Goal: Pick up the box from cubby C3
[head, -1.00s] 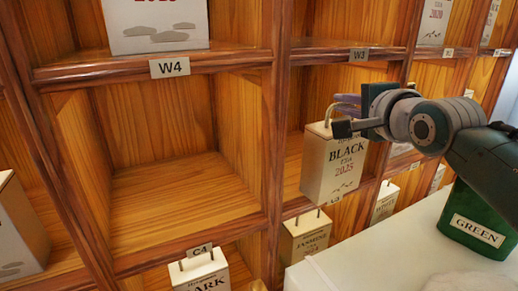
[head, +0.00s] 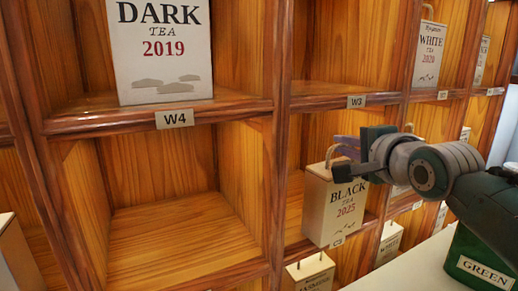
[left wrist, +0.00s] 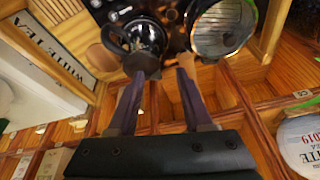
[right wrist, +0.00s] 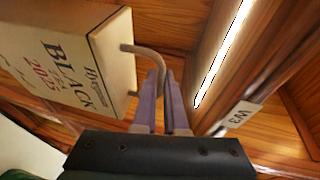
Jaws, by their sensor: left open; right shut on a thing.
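The cream box reading "BLACK TEA 2025" (head: 334,208) hangs upright by its bent handle at the front of cubby C3, just above the C3 label (head: 338,241). My right gripper (head: 346,150) is at the top of the box, shut on the handle. The right wrist view shows the handle (right wrist: 150,56) between the fingers and the box (right wrist: 85,65) at the left. Whether the box still touches the shelf floor is unclear. My left gripper (left wrist: 166,70) is open and empty in the left wrist view; it is outside the head view.
Cubby C3 is framed by wooden posts and a shelf labelled W3 (head: 356,101) above. A "DARK TEA 2019" box (head: 162,50) stands in W4. The cubby below W4 is empty. A green tin (head: 480,262) stands on a pale surface at lower right.

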